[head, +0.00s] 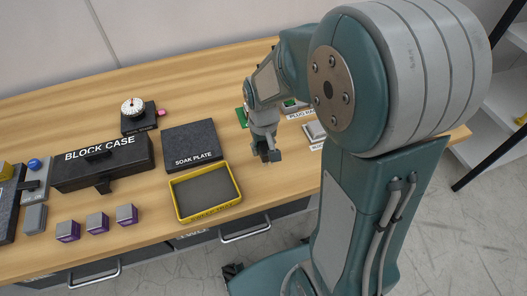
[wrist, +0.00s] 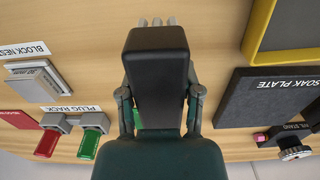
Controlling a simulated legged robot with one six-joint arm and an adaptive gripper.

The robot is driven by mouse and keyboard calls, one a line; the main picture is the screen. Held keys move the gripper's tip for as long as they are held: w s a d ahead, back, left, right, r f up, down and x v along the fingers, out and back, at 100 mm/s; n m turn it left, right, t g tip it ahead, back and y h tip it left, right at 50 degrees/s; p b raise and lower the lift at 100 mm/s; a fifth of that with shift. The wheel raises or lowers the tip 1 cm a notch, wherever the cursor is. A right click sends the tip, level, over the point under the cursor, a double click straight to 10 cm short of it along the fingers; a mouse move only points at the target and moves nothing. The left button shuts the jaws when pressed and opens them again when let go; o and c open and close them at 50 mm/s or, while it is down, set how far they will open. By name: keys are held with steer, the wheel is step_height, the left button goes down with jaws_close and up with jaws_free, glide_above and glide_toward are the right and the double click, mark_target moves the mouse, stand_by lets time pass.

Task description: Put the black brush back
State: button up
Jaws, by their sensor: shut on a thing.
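A black block-shaped thing, which I take for the black brush (wrist: 156,70), fills the middle of the wrist view. Pale grey pieces show at its far end; I cannot tell whether they are bristles or fingertips. My gripper (wrist: 160,100) has its finger linkages on both sides of it and is shut on it. In the head view my gripper (head: 268,151) points down above the wooden table, right of the yellow-rimmed tray (head: 236,186) and the soak plate (head: 191,147). The brush is small and dark there, hard to part from the fingers.
The plug rack (head: 298,112) with red and green plugs and the block nest (wrist: 40,83) stand near my gripper. The black block case (head: 103,165), a dial on a stand (head: 133,108) and several purple-based blocks (head: 97,222) are at left. Bare wood lies right of the tray.

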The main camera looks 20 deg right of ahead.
steer(key=shift+w+f, duration=0.2)
steer(key=shift+f, duration=0.05)
step_height(320, 180, down, 3)
steer(key=shift+w+a+f, duration=0.1)
steer(key=shift+w+a, duration=0.05)
steer(key=shift+d+f, duration=0.15)
steer(key=shift+d, duration=0.1)
steer(key=o, duration=1.1)
steer(key=shift+a+f, duration=0.1)
